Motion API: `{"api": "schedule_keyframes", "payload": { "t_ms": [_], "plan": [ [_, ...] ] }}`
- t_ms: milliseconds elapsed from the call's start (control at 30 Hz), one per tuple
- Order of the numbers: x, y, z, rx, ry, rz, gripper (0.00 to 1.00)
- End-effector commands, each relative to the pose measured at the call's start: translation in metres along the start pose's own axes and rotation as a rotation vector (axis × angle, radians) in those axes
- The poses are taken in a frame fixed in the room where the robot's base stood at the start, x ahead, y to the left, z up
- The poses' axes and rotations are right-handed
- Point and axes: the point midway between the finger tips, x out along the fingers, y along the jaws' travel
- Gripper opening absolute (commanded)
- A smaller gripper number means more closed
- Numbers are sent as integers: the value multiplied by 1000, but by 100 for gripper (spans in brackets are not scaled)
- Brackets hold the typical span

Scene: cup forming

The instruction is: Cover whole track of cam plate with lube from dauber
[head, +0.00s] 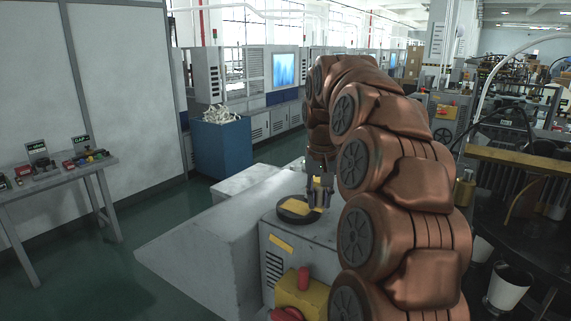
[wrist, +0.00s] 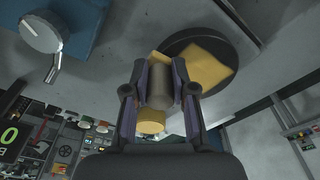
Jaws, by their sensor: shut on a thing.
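My gripper (head: 321,198) is over the machine top in the head view. In the wrist view its two fingers (wrist: 160,88) are shut on a grey cylinder, which looks like the dauber (wrist: 159,90). Yellow parts show at both ends of this cylinder; I cannot tell whether they belong to it. A round dark dish (wrist: 182,40) with a flat yellow pad (wrist: 208,66) lies beside the gripper, and the dish also shows in the head view (head: 284,213). I cannot tell whether the dauber touches the pad.
A yellow box with a red button (head: 304,279) is at the machine's front. A blue bin (head: 223,150) stands behind on the left. A table (head: 55,180) with small coloured parts is at far left. Dark machinery (head: 525,165) is at right. Green floor is open at left.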

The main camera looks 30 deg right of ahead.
Motion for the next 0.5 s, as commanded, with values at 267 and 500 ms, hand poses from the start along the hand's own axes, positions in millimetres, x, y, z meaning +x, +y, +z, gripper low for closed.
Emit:
{"api": "schedule_keyframes", "payload": {
  "t_ms": [267, 500],
  "plan": [
    [-38, -6, -4, -12, 4, -3, 0],
    [-59, -6, -7, -12, 5, -3, 0]
  ]
}}
